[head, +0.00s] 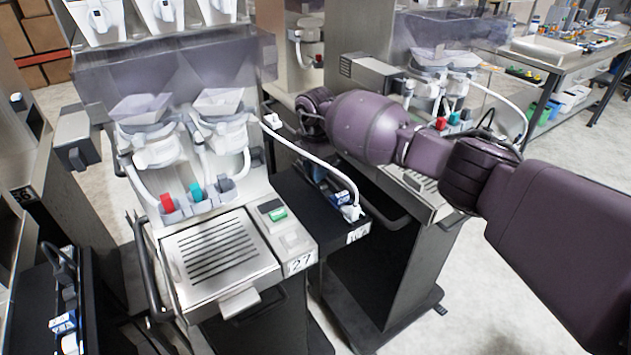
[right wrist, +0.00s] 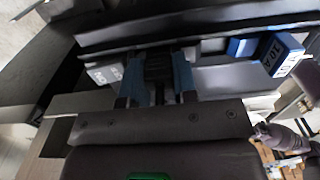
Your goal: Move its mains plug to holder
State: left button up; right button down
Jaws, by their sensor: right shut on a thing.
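My right arm comes in from the right. I cannot tell which part is the holder. My left gripper is out of view.
Dispenser 27 (head: 222,262) stands left of the arm, with another dispenser (head: 385,265) close on its right. A white cable (head: 320,160) arches over the shelf. A similar shelf with a black cable (head: 62,265) is at far left. A bench (head: 560,62) stands at back right.

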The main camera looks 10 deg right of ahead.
jog(key=c, duration=0.8)
grip_release()
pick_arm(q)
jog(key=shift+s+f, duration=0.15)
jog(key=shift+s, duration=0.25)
pick_arm(e)
jog(key=shift+o, duration=0.7)
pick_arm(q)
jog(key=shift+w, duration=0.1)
pick_arm(e)
jog(key=shift+r, duration=0.1)
